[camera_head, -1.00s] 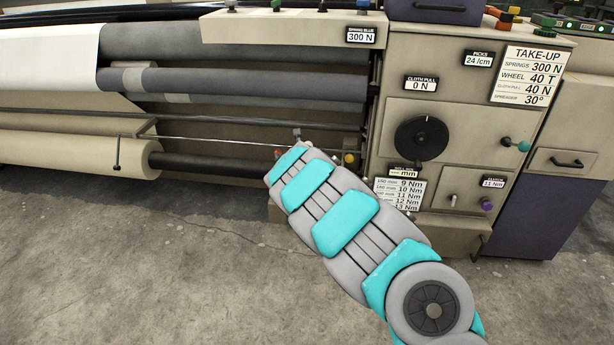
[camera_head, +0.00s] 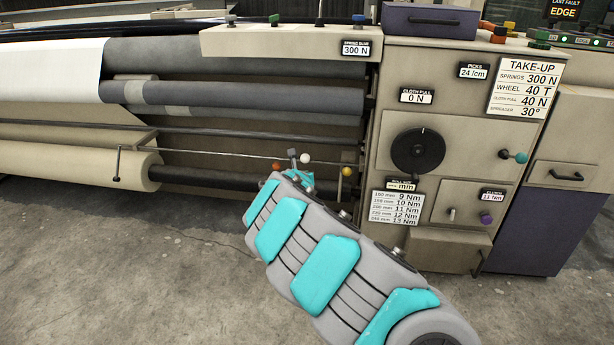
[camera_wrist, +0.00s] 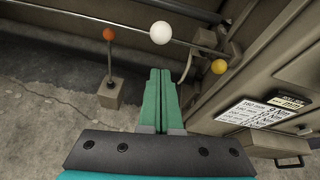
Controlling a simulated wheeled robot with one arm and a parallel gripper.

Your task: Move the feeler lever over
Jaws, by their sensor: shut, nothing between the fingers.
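No label marks the feeler lever, so I cannot tell for certain which part it is. In the wrist view a white ball knob (camera_wrist: 160,33) sits at a thin rod, just beyond my gripper (camera_wrist: 160,72). An orange knob (camera_wrist: 108,34) tops an upright dark stem on a beige block to the left. A yellow knob (camera_wrist: 219,66) is at the right. My gripper's green fingers are shut together and empty, apart from the white knob in the picture. The head view shows the white (camera_head: 305,158), orange (camera_head: 277,166) and yellow (camera_head: 347,171) knobs beyond my arm, which mostly hides the gripper.
The beige take-up cabinet (camera_head: 391,115) with a black dial (camera_head: 418,150) stands right of the knobs. Cloth rolls (camera_head: 75,158) lie to the left, with a thin hanging rod (camera_head: 118,164) before one. Concrete floor (camera_head: 130,260) is clear in front.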

